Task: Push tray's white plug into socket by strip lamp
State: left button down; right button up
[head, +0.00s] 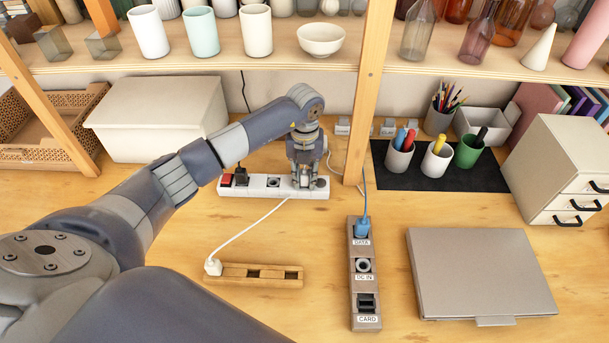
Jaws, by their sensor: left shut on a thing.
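The white power strip (256,190) lies at the back of the table. It has a red switch or lamp (226,180) at its left end, a black plug (241,177) beside that, and a free round socket (273,182). My left gripper (306,184) points down over the strip's right end, shut on what looks like the white plug, mostly hidden by the fingers. I cannot tell how deep it sits. The wooden tray (272,282) lies in front, two slots empty. A white cable (250,227) runs from a white block (213,267) at its left end towards the gripper. My right gripper is out of view.
A grey port block (365,284) with a blue plug (362,228) stands right of the tray, beside a closed laptop (480,270). A wooden post (368,95) rises right of the gripper. A shelf (210,59) overhangs the back. Cups stand on a black mat (480,178).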

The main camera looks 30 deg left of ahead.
aim_at(304, 170)
pick_arm(q)
jog(key=shift+s+f, duration=0.15)
jog(key=shift+f, duration=0.05)
jog(key=c, duration=1.3)
grip_release()
jog(key=shift+c, duration=0.2)
jog(key=shift+w+r, duration=0.2)
jog(key=shift+r, duration=0.25)
notch_tip(304, 170, up, 11)
jog(key=shift+s+r, duration=0.1)
